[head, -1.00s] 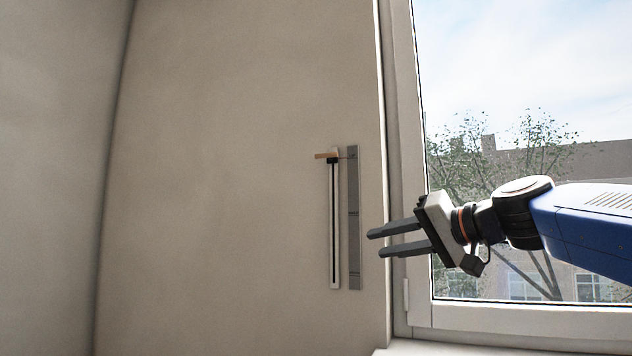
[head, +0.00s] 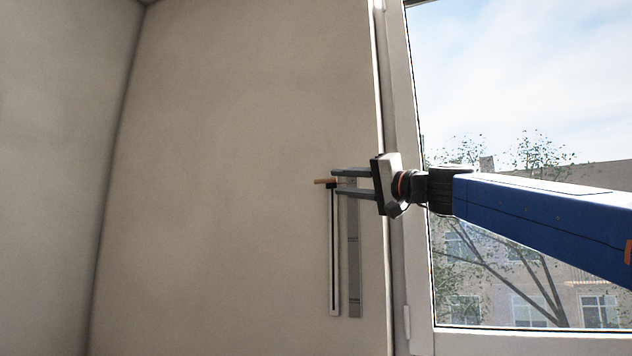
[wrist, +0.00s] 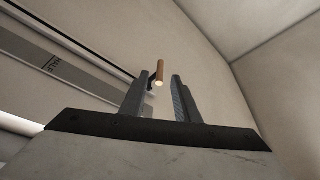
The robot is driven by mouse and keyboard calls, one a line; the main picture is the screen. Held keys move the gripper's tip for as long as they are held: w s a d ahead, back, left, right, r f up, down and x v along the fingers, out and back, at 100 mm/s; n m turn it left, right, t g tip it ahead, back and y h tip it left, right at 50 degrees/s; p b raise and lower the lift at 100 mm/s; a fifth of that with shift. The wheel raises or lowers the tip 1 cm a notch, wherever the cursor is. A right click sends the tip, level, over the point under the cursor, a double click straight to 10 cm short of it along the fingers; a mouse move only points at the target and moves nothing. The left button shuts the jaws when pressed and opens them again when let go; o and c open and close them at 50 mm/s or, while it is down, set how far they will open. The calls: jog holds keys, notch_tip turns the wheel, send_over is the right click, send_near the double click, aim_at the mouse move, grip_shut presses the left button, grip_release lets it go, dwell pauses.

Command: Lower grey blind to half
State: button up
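A small wooden handle (head: 323,181) sits at the top of a vertical slider track (head: 334,265) on the wall beside the window. A grey marked strip (head: 354,270) runs alongside the track; in the wrist view this strip (wrist: 90,83) carries the word HALF. My gripper (head: 336,182) is open, pointing left, with its fingertips at the handle's height. In the wrist view the handle (wrist: 161,72) shows in the gap between the fingertips (wrist: 160,80), nearer the left finger; I cannot tell whether they touch. The grey blind itself is not seen.
The window (head: 520,90) and its white frame (head: 400,130) stand right of the slider, behind my arm. The wall (head: 230,180) left of the track is bare and clear.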

aim_at(324, 180)
jog(key=x, duration=0.9)
jog(key=shift+w+a+r, duration=0.15)
jog(key=shift+w+a, duration=0.1)
jog(key=shift+a, duration=0.05)
grip_shut()
